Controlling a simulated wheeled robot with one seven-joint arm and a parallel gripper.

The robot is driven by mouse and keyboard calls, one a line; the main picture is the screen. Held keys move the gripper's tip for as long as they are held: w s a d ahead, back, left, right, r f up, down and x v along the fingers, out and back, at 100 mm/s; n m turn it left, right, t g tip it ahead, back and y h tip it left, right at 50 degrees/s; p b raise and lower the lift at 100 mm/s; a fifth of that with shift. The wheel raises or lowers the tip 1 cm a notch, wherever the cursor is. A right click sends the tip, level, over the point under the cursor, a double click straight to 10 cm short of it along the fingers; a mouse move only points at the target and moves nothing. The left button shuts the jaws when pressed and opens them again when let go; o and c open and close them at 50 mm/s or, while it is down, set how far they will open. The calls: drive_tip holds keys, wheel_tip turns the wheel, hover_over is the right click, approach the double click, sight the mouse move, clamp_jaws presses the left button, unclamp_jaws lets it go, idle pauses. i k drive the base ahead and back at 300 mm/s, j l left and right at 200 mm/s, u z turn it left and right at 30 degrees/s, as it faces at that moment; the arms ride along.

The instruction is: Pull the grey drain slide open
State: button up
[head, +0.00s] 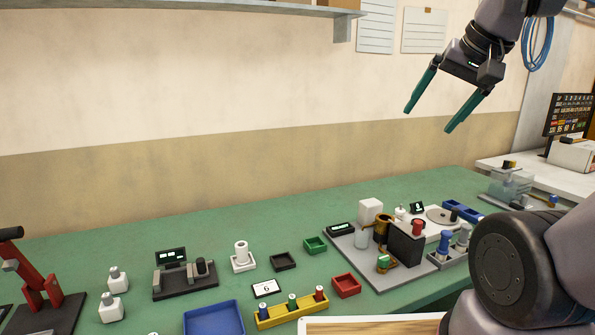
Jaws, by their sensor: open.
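My gripper (428,121) hangs high at the upper right, in front of the wall. Its two green fingers are spread apart with nothing between them. It is well above the green bench and apart from everything on it. I cannot pick out the grey drain slide for certain. A clear box (510,184) with a dark knob on top stands at the far right of the bench, partly hidden by my arm. A grey base plate (405,275) carries a white block, brass parts, a black box and a round disc.
A shelf (240,7) crosses the top left. Air around my gripper is clear.

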sight(523, 202)
drive_tip(key=z, duration=1.25)
